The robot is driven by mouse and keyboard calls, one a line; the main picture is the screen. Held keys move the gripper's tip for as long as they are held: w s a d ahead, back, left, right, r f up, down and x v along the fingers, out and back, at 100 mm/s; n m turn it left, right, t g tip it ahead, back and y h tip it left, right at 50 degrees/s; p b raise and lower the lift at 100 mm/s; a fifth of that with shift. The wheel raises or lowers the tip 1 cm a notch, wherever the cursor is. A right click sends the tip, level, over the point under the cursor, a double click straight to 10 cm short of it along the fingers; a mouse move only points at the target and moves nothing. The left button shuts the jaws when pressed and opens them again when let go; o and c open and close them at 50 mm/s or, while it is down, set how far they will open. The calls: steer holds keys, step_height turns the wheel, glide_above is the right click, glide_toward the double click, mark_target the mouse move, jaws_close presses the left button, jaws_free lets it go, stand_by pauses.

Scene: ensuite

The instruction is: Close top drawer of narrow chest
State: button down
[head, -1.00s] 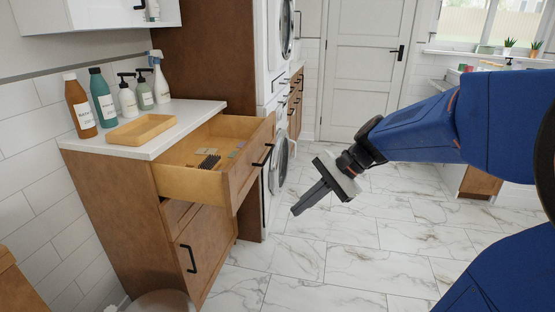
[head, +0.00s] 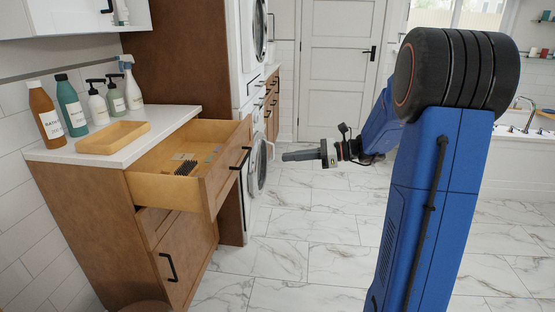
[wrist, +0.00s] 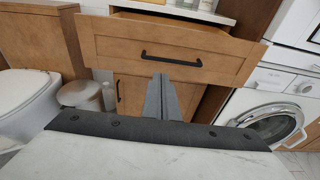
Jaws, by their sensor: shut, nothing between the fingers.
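The narrow chest (head: 95,226) is brown wood with a white top, at the left in the head view. Its top drawer (head: 222,172) is pulled well out, with a black bar handle (head: 240,158) on the front. A dark brush and small items lie inside. My gripper (head: 284,156) is shut and empty, to the right of the drawer front and apart from it, pointing left. In the wrist view the shut fingers (wrist: 161,82) point at the drawer front (wrist: 170,45), just below its black handle (wrist: 171,59) in the picture.
Several bottles (head: 73,104) and a wooden tray (head: 113,137) stand on the chest top. A lower door (head: 185,258) is closed. A toilet (wrist: 25,98) and a bin (wrist: 82,96) are left in the wrist view, a washing machine (wrist: 268,118) right. The marble floor is clear.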

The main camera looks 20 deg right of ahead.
mark_target(191, 164)
steer(key=x, duration=1.3)
steer(key=shift+s+f, duration=0.1)
steer(key=r+x, duration=0.1)
steer(key=x, duration=0.6)
steer(key=r+x, duration=0.1)
steer(key=x, duration=0.7)
steer(key=r+x, duration=0.2)
steer(key=x, duration=0.5)
steer(key=shift+a, duration=0.55)
steer(key=shift+w+a, duration=0.45)
steer(key=shift+a, duration=0.05)
steer(key=shift+r, duration=0.15)
steer(key=shift+w+a+r, duration=0.1)
steer(key=shift+a, duration=0.05)
